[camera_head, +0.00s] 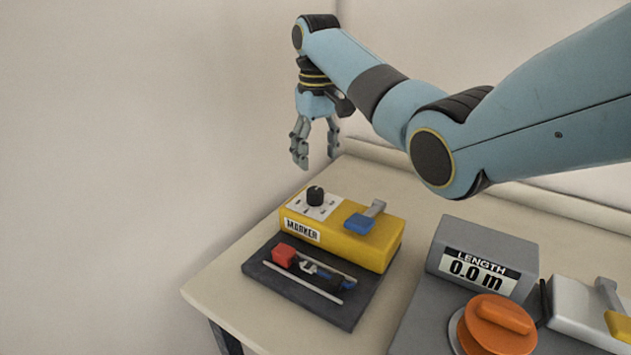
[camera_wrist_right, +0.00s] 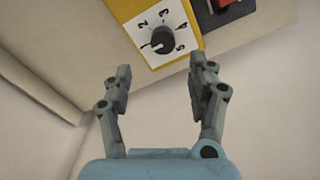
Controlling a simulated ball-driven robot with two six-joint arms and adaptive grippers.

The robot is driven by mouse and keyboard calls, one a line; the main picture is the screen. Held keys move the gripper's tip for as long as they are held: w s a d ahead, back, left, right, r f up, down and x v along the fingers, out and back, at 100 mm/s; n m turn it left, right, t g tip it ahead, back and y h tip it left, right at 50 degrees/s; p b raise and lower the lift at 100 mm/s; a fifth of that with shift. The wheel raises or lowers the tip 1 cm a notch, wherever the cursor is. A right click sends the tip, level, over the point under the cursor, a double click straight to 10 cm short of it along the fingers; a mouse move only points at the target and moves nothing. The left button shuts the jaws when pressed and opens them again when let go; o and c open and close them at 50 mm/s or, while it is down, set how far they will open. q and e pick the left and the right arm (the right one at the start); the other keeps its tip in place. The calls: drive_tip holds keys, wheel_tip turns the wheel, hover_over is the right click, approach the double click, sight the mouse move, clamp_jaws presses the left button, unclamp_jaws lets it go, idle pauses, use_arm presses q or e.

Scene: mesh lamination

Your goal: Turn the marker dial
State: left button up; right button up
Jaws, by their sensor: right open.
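The marker dial (camera_head: 315,195) is a black knob on a white plate on top of the yellow MARKER box (camera_head: 375,243). In the right wrist view the dial (camera_wrist_right: 163,40) is ringed by several numbers. Its white pointer line is on its left side, near the 1. My right gripper (camera_head: 316,163) is open and empty, pointing down above and slightly behind the dial. In the right wrist view the open fingers (camera_wrist_right: 160,85) are apart from the dial, which lies beyond their tips. My left gripper is not in view.
A dark tray (camera_head: 345,318) with a red block (camera_head: 284,255) lies in front. A grey LENGTH display (camera_head: 484,262) reading 0.0 m and an orange crank (camera_head: 497,325) stand right. The table (camera_head: 225,287) is bare at left.

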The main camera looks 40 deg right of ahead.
sight(315, 190)
drive_tip(key=f, duration=0.5)
drive_tip(key=shift+s+a, duration=0.2)
drive_tip(key=shift+a, duration=0.15)
wheel_tip(315, 190, down, 4)
drive_tip(key=shift+w+d+r+b, duration=0.1)
drive_tip(key=shift+d+b, duration=0.05)
drive_tip(key=shift+b, duration=0.15)
drive_tip(key=shift+f, duration=0.4)
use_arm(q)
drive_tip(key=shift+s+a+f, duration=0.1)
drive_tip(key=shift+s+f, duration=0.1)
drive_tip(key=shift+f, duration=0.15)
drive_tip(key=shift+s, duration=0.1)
use_arm(e)
drive_tip(key=shift+c, duration=0.3)
drive_tip(key=c, duration=1.1)
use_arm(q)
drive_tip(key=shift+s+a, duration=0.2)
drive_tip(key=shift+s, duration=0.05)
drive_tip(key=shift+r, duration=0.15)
use_arm(e)
drive_tip(key=shift+r, duration=0.1)
